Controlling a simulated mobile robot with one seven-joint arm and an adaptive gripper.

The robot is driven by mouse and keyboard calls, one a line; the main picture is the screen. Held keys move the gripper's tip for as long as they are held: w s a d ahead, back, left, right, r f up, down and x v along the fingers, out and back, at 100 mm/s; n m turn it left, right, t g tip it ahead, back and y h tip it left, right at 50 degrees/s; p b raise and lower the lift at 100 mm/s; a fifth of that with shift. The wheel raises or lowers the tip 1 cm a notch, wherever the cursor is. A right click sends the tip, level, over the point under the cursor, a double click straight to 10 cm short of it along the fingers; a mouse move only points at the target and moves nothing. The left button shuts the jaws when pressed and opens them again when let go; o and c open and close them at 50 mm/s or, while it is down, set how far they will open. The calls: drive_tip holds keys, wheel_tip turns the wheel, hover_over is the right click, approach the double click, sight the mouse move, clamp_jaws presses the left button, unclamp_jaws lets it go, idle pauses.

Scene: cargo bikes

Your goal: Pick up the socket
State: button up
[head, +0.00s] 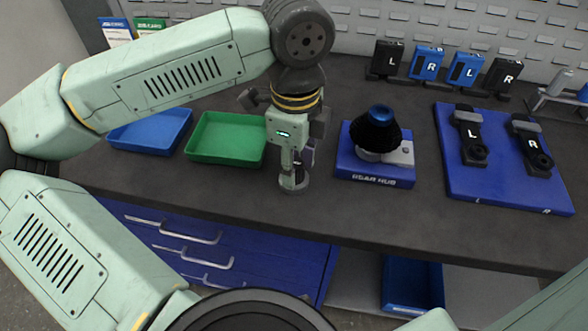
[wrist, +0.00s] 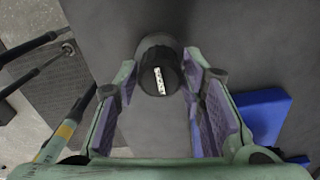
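The socket (wrist: 157,72), a dark round piece with a small white label strip, stands on the bench between my fingertips in the wrist view. In the head view its round grey lower part (head: 293,182) shows below my gripper (head: 295,165), which mostly hides the rest. My gripper points down at it. In the wrist view my two fingers with purple pads are spread on either side, with narrow gaps to the socket. They look open and not closed on it.
A green tray (head: 225,158) and a blue tray (head: 130,140) lie left of my gripper. A blue block labelled gear hub (head: 374,182) stands close on the right, holding a dark part. A blue L/R board (head: 500,190) lies farther right. The bench's front edge is near.

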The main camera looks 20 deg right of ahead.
clamp_jaws()
drive_tip(key=shift+r, duration=0.1)
